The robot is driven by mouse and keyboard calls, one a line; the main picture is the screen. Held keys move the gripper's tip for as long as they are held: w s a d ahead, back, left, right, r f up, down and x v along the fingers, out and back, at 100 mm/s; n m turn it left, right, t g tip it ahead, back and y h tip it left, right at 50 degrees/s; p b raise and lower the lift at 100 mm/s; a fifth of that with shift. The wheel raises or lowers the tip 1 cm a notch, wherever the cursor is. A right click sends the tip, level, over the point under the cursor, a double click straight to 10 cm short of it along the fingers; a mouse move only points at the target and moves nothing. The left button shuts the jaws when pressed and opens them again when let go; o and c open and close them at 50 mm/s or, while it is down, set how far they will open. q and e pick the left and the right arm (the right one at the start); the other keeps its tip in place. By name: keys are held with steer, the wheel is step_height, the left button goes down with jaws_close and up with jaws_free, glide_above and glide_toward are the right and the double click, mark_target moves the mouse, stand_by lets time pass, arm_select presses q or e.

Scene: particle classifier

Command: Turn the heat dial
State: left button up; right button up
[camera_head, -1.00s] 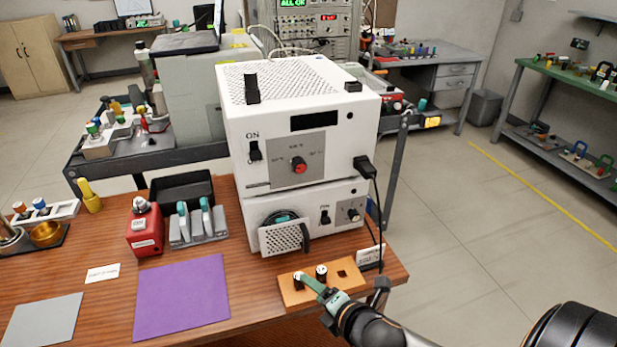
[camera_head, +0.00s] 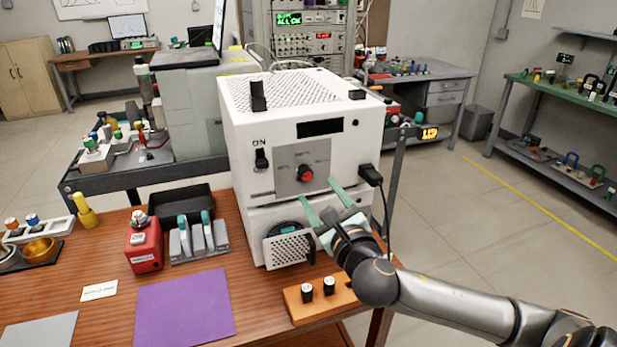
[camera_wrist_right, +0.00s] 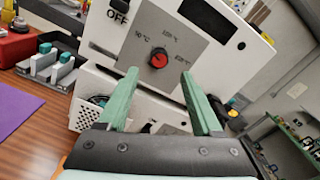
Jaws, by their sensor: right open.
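The heat dial is a red knob (camera_head: 305,173) on a grey panel (camera_head: 289,181) on the front of the upper white box (camera_head: 237,125). It also shows in the right wrist view as a red knob (camera_wrist_right: 158,58), with temperature marks printed around it. My right gripper (camera_head: 321,200) is in front of the box, below and slightly right of the dial. Its green fingers are apart and empty; in the wrist view the dial shows between the right gripper's fingers (camera_wrist_right: 158,88), still beyond the tips. My left gripper is not in view.
A black switch (camera_head: 262,159) is left of the dial, and a black plug with cable (camera_head: 371,175) is to the right. A purple mat (camera_head: 185,310) lies at the left.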

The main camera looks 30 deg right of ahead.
mark_target(308, 177)
steer(key=x, duration=0.7)
steer(key=shift+w, duration=0.1)
steer(key=shift+c, duration=0.2)
jaws_close()
